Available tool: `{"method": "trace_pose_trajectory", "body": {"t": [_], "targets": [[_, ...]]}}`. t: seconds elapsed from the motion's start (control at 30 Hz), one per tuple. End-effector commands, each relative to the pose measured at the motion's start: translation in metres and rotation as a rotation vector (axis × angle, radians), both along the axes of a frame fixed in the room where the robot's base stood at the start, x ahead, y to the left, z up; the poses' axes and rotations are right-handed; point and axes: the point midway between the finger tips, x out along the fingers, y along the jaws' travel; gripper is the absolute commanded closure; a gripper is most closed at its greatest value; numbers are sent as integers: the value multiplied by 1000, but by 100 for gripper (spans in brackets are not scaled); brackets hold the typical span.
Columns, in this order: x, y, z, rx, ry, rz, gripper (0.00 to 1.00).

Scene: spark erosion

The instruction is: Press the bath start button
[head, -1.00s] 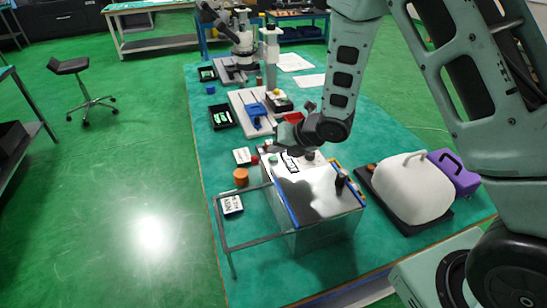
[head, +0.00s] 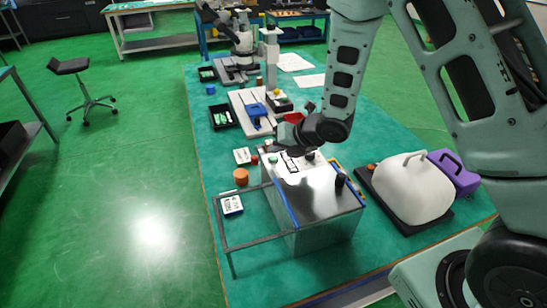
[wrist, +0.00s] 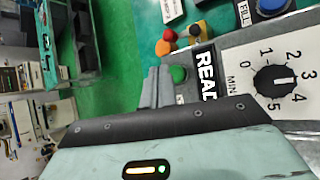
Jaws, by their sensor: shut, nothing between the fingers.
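The bath box (head: 325,232) stands on the teal table with a lid and a control panel at its far end. A green button (wrist: 178,74) shows on the panel in the wrist view, beside a READY label (wrist: 207,75); I cannot read a start label on it. My gripper (wrist: 157,86) is shut and empty, its fingertips just left of the green button in that view. I cannot tell whether they touch it. In the head view the green button (head: 273,159) lies just below my gripper, whose fingertips are hard to make out.
A red knob (wrist: 168,36) and an orange cap (head: 241,176) are nearby.

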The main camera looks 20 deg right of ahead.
Motion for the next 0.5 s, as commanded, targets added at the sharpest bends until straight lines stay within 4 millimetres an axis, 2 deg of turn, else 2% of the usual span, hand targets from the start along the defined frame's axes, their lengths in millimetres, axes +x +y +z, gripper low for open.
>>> {"method": "trace_pose_trajectory", "body": {"t": [0.5], "targets": [[0, 0, -6, 0, 0, 0, 100]]}}
